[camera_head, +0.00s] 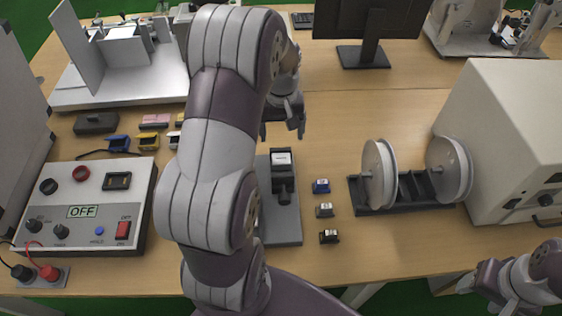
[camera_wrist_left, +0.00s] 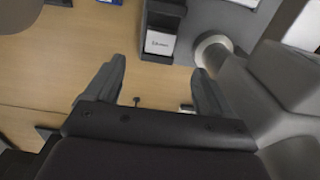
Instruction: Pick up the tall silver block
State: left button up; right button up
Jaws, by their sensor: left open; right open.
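A small silver block (camera_head: 324,210) stands on the table in the head view, between a blue block (camera_head: 321,186) and a black block (camera_head: 328,236); I cannot tell how tall it is. My left gripper (camera_head: 283,130) is open above the table, behind the row of small blocks. A blue piece shows at that view's top edge (camera_wrist_left: 110,2); the silver block is not clearly seen there. My right gripper (camera_head: 492,285) is at the lower right, open and empty, beyond the table edge.
A black fixture with a white label (camera_head: 282,160) stands on a grey plate (camera_head: 285,228) left of the blocks. A rack with white spools (camera_head: 380,175) is to their right. A control box (camera_head: 90,205), monitor (camera_head: 365,20) and white machine (camera_head: 515,135) surround them.

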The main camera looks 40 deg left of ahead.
aim_at(281, 159)
pick_arm(q)
notch_tip(281, 159, down, 11)
jog(key=shift+w+a+f, duration=0.1)
jog(key=shift+a+f, duration=0.05)
jog(key=c, duration=1.2)
